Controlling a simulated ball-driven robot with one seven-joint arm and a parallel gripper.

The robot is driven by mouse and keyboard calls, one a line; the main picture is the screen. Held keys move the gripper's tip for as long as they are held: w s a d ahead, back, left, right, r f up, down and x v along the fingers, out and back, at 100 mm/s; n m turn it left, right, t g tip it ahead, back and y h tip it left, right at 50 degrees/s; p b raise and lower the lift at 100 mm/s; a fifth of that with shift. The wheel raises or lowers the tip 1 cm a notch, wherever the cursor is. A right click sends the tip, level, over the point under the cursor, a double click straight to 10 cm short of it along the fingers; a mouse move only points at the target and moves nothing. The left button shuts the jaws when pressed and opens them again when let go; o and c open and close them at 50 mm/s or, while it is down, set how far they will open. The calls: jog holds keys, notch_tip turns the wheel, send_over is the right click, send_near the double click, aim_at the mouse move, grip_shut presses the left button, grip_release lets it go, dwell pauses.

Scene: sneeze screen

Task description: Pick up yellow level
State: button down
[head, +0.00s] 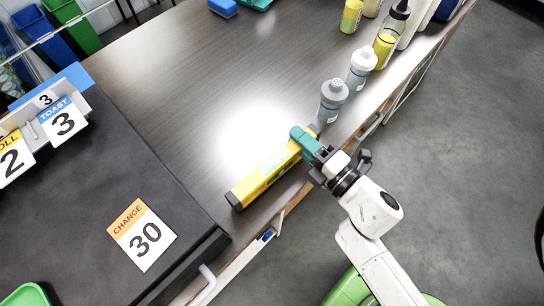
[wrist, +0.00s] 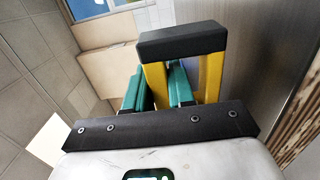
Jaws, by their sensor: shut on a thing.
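The yellow level (head: 266,176) is a long yellow bar with black ends, lying at a slant along the front edge of the dark table. My gripper (head: 303,141), with teal fingers, is shut on its upper right end. In the wrist view the black end cap (wrist: 183,40) and yellow sides of the level show close up. The teal fingers (wrist: 156,90) stand on either side of one yellow side of it. I cannot tell whether the level touches the tabletop.
A grey shaker bottle (head: 332,100) stands close behind my gripper, with more bottles (head: 362,66) along the table edge. The middle of the table (head: 200,75) is clear.

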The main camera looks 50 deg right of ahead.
jog(key=s+b, duration=0.3)
jog(key=s, duration=0.9)
jog(key=shift+s+a, duration=0.35)
jog(key=shift+s, duration=0.05)
dwell(0.9)
